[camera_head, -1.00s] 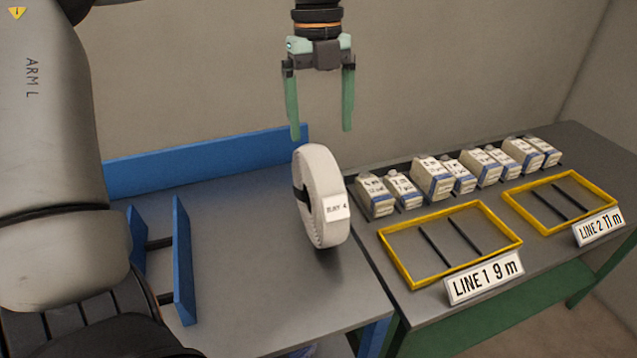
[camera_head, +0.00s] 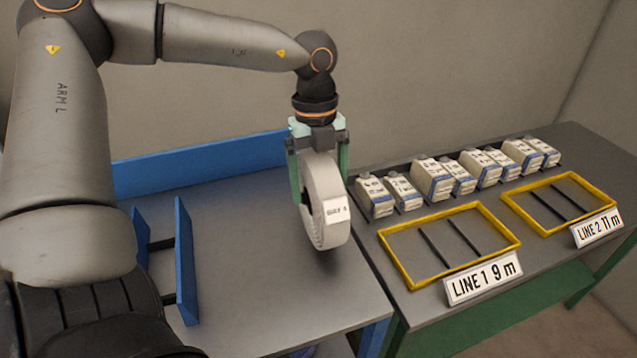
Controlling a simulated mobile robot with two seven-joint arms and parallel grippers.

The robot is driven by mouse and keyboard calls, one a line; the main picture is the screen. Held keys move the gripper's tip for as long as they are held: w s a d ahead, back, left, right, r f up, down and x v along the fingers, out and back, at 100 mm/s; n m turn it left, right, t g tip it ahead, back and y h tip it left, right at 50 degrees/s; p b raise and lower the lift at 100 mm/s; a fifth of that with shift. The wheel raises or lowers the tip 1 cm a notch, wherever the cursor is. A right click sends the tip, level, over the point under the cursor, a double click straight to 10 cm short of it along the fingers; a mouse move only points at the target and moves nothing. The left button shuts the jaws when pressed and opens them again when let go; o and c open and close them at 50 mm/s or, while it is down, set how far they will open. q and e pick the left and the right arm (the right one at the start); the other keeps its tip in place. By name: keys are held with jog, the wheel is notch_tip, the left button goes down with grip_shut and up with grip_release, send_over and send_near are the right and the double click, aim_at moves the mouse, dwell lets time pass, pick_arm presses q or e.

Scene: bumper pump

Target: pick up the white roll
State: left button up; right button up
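The white roll (camera_head: 327,218) stands upright on its rim on the grey table, with a small printed label facing forward. My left gripper (camera_head: 319,185) points down over the roll from above. Its green fingers straddle the upper part, one on the left side and one on the right. A gap seems to show at the sides, but I cannot tell whether either finger touches the roll. My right gripper is not in view.
Yellow frames (camera_head: 450,244) and (camera_head: 559,203) marked LINE 1 9 m and LINE 2 11 m lie on the right table. Several small labelled boxes (camera_head: 431,177) stand behind them.

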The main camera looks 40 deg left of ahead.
pick_arm(q)
grip_shut()
dwell(0.7)
jog(key=shift+r, duration=0.15)
